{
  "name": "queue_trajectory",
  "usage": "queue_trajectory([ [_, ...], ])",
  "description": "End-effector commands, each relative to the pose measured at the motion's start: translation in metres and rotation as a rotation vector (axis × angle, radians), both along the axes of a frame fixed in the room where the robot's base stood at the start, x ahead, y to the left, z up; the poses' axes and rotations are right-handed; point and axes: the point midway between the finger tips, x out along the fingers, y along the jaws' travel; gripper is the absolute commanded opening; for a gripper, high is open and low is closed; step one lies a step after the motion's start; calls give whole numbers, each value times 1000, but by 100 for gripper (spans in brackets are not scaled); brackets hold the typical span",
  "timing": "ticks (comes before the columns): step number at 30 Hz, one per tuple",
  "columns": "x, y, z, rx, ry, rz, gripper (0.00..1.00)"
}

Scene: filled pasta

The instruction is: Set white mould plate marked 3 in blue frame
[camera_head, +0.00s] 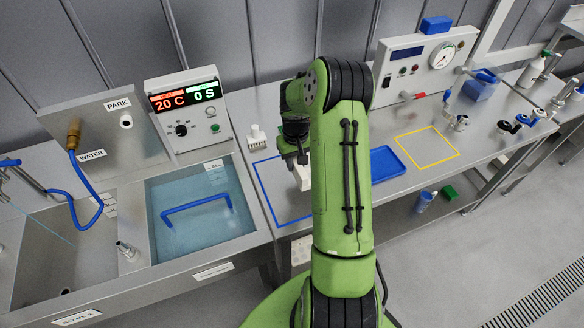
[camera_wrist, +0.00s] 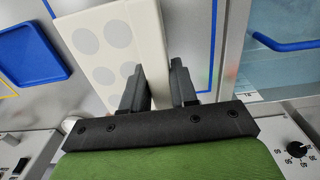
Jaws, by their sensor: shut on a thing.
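The white mould plate (camera_wrist: 102,45) shows in the wrist view with round grey patches on its face; no number is readable. My gripper (camera_wrist: 158,82) is shut on the plate's near edge, one dark finger on each side. In the head view the plate (camera_head: 303,178) is a small white shape below my gripper (camera_head: 296,158), partly hidden by my green arm. The blue frame (camera_head: 264,189) is an outline on the steel table. The plate is over its area in the head view; I cannot tell whether it touches the table. My arm hides the frame's right part.
A blue tray (camera_head: 387,163) and a yellow outline (camera_head: 428,147) lie to the right. A white brush-like item (camera_head: 257,136) stands behind the blue frame. A water basin (camera_head: 200,215) with a blue handle is to the left. A control box (camera_head: 189,115) stands behind it.

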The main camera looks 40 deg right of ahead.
Motion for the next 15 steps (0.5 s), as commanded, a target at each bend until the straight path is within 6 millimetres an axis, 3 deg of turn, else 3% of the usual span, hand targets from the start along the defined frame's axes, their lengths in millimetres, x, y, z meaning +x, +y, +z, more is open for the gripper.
queue_trajectory([
  [6, -1, 1, -49, 3, 4, 0, 0],
  [15, -1, 1, -95, 2, 3, 0, 0],
])
